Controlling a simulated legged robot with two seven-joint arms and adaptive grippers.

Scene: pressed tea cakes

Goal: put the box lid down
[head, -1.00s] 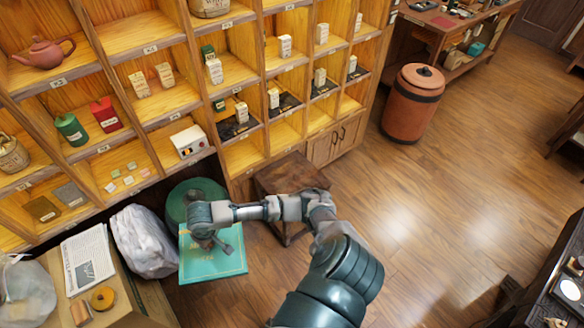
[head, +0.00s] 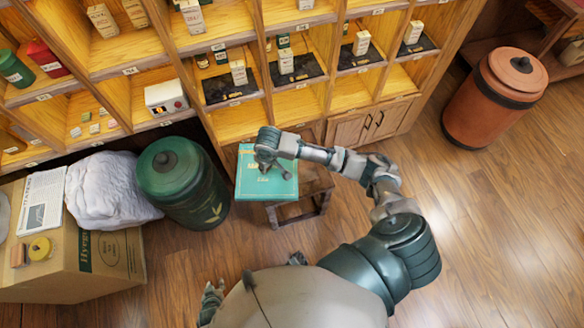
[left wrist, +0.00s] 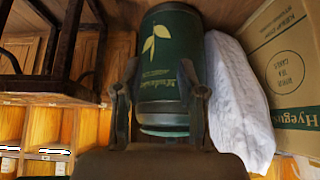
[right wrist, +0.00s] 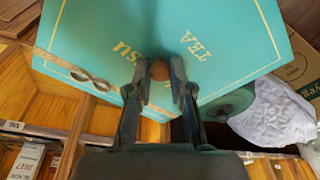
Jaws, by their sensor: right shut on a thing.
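The teal box lid (head: 251,188) with gold lettering is over the left part of the wooden stool (head: 317,181) in the head view. I cannot tell whether it touches the stool. My right gripper (head: 268,167) is above the lid and shut on its small brown knob (right wrist: 160,70). The lid's lettered top (right wrist: 100,35) fills much of the right wrist view. My left gripper (head: 212,298) is low at the bottom of the head view. In the left wrist view its fingers (left wrist: 163,95) are apart and empty, with a green canister (left wrist: 168,60) beyond them.
The green canister (head: 180,182) stands left of the stool. A white bag (head: 108,192) and newspaper (head: 42,200) lie on a cardboard box (head: 110,255). Shelves (head: 238,122) rise behind. A brown barrel (head: 495,95) stands at right. The floor right of the stool is clear.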

